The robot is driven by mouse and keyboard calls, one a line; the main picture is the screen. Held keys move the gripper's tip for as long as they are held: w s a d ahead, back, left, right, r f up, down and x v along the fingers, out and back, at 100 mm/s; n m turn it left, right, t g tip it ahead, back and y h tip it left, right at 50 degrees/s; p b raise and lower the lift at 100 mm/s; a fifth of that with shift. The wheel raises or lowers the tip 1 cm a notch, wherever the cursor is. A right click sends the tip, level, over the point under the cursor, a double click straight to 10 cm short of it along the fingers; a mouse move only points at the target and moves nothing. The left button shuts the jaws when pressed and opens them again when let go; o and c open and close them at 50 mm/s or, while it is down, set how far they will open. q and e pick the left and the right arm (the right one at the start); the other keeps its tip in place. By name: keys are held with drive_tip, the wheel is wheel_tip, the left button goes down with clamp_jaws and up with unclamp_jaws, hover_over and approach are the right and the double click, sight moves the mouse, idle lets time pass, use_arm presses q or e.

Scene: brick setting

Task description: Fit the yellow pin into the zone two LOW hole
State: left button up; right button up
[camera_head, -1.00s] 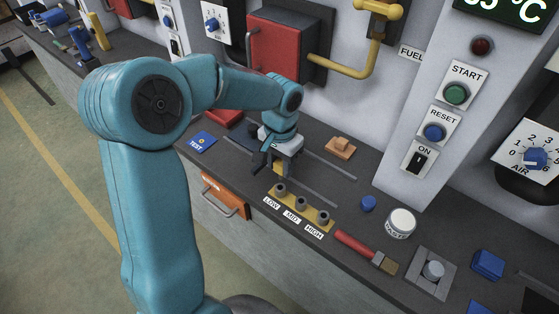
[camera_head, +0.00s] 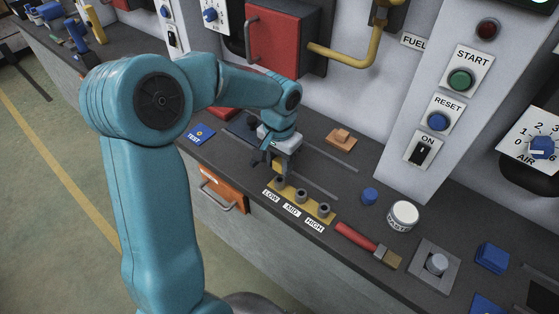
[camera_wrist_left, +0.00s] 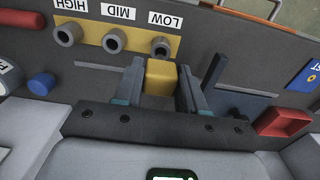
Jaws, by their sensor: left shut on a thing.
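My left gripper (camera_head: 277,163) is shut on the yellow pin, just behind the LOW end of the yellow hole block (camera_head: 313,204). In the left wrist view the yellow pin (camera_wrist_left: 161,79) sits between the two fingers of the left gripper (camera_wrist_left: 162,85). The block carries three grey round sockets in a row, with labels LOW, MID and HIGH in front. The LOW socket (camera_wrist_left: 160,47) lies just beyond the pin in the wrist view. Whether the pin's lower end touches anything is hidden. My right gripper is not in view.
An orange piece (camera_head: 341,139) lies behind, and a blue TEST card (camera_head: 196,134) lies left. An orange drawer front (camera_head: 223,189) with a handle is below the counter edge.

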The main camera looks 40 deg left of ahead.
sight(280, 172)
use_arm(q)
drive_tip(key=shift+f, duration=0.15)
idle(0.3)
drive_tip(key=shift+f+b, duration=1.8)
drive_tip(key=shift+f, duration=0.2)
drive_tip(key=o, duration=1.6)
drive_tip(key=shift+o, duration=0.2)
drive_tip(key=shift+r, duration=0.1)
drive_tip(key=shift+r+p, duration=2.5)
drive_tip(key=shift+r, duration=0.55)
drive_tip(key=shift+f, duration=0.1)
drive_tip(key=shift+s, duration=0.15)
